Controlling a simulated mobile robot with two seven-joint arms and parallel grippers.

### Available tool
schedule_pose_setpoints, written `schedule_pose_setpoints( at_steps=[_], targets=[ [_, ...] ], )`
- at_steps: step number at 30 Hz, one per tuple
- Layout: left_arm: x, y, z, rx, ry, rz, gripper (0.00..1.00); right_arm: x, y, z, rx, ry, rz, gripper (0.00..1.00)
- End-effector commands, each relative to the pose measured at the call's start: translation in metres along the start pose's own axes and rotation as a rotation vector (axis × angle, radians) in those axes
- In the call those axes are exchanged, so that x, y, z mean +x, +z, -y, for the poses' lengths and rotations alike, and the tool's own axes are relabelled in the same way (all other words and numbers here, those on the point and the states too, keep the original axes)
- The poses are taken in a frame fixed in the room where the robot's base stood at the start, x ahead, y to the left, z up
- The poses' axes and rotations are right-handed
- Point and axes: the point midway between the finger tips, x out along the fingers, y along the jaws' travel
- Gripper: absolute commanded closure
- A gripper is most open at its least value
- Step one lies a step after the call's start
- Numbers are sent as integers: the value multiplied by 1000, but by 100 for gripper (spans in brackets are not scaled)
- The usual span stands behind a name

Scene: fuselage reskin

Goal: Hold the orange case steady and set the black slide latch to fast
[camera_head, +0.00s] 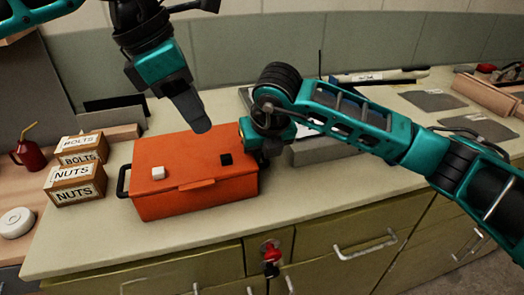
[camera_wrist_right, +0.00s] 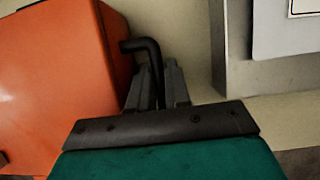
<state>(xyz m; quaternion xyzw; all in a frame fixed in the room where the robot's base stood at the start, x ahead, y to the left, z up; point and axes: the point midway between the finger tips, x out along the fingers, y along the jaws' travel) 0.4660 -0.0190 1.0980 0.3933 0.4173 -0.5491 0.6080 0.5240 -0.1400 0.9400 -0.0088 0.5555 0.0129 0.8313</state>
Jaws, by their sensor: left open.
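The orange case (camera_head: 205,205) sits on the counter with its lid down. A black slide latch (camera_head: 226,159) is on its top at the right; a white latch (camera_head: 158,173) is on the top at the left. I cannot tell the black latch's setting. My left gripper (camera_head: 200,124) is open and empty over the rear of the case, pointing down, apart from the latch. My right gripper (camera_wrist_right: 158,72) is at the case's right side, its fingers closed on a black side handle (camera_wrist_right: 140,46). The case's orange side (camera_wrist_right: 55,80) shows beside it in the wrist view.
Boxes marked bolts and nuts (camera_head: 76,185), a red oil can (camera_head: 32,157) and a white disc (camera_head: 16,222) stand to the left. A grey block (camera_head: 320,152) lies right of the case. The counter (camera_head: 310,195) in front is clear.

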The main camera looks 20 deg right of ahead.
Motion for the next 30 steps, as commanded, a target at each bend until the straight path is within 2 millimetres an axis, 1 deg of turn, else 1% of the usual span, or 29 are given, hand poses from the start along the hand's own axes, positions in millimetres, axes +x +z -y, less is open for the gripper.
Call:
schedule_pose_setpoints(
  at_steps=[1, 2, 12, 14, 17, 25, 27, 30],
  targets=[
    [0, 0, 0, 0, 0, 0, 57, 0, 0, 0, 0, 0, 0, 98],
    [0, 0, 0, 0, 0, 0, 57, 0, 0, 0, 0, 0, 0, 100],
    [0, 0, 0, 0, 0, 0, 58, -1, 0, 0, 0, 0, 0, 100],
    [0, -1, 0, 0, -1, 1, 64, -1, 0, 0, 0, 0, 1, 100],
    [-5, -8, -1, 6, -11, 8, 74, -1, 0, 0, 0, 0, 1, 100],
    [-28, -50, -7, 36, -38, 30, 100, -1, 0, 0, 0, 0, 1, 100],
    [-32, -57, -8, 42, -40, 32, 100, -1, 1, 0, 0, 0, 1, 100],
    [-35, -62, -9, 46, -39, 32, 100, -1, 1, 0, 0, 1, 1, 100]
  ],
)
